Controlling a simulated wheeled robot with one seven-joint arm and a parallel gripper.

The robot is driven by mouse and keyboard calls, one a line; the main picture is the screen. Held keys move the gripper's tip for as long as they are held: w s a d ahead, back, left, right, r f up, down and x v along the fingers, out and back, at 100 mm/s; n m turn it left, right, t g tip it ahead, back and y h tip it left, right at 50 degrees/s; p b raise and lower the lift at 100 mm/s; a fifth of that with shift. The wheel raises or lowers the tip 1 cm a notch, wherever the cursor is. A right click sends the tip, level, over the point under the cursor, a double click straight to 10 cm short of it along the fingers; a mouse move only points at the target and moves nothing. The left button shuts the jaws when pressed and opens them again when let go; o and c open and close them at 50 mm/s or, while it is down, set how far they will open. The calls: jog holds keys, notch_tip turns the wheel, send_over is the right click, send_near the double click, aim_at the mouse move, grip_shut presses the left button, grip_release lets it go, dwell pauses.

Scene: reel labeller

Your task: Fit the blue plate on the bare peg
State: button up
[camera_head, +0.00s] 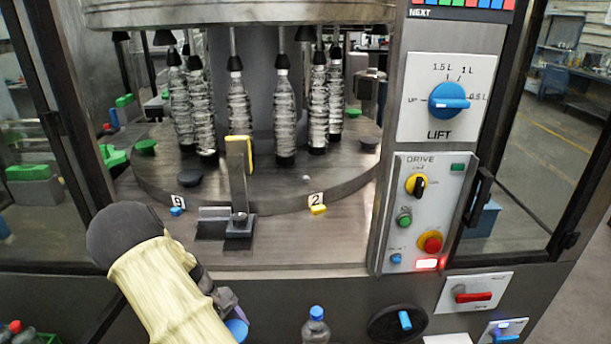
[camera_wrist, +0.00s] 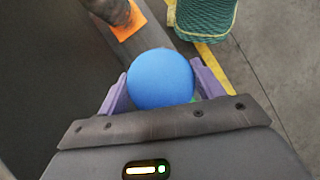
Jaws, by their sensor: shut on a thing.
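The blue plate (camera_wrist: 160,80) is a round disc between the two purple fingers of my gripper (camera_wrist: 161,76) in the wrist view. The fingers are shut on its sides. In the head view only a sliver of the blue plate (camera_head: 237,330) shows beside my gripper (camera_head: 230,312), low in front of the machine. A small pale stub, which looks like the bare peg (camera_head: 306,180), stands on the round turntable (camera_head: 270,196) behind the label 2. My gripper is well below and to the left of it, outside the machine.
Several bottles (camera_head: 285,115) hang over the turntable. Dark discs (camera_head: 189,180) and a green disc (camera_head: 145,147) sit on it. An upright bracket with a yellow top (camera_head: 238,160) stands at its front edge. A control panel (camera_head: 427,213) is at right; a blue-capped bottle (camera_head: 316,328) stands at front.

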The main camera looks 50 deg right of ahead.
jog(key=w+a+r+m+y+p, duration=0.2)
jog(key=w+a+r+m+p, duration=0.1)
jog(key=a+r+p, duration=0.3)
jog(key=w+a+r+m+y+p, duration=0.2)
jog(key=a+r+m+p, duration=0.4)
jog(key=a+p, duration=0.3)
jog(key=shift+w+r+t+y+p, duration=0.35)
jog(key=shift+w+r+p, duration=0.3)
jog(key=shift+p, duration=0.5)
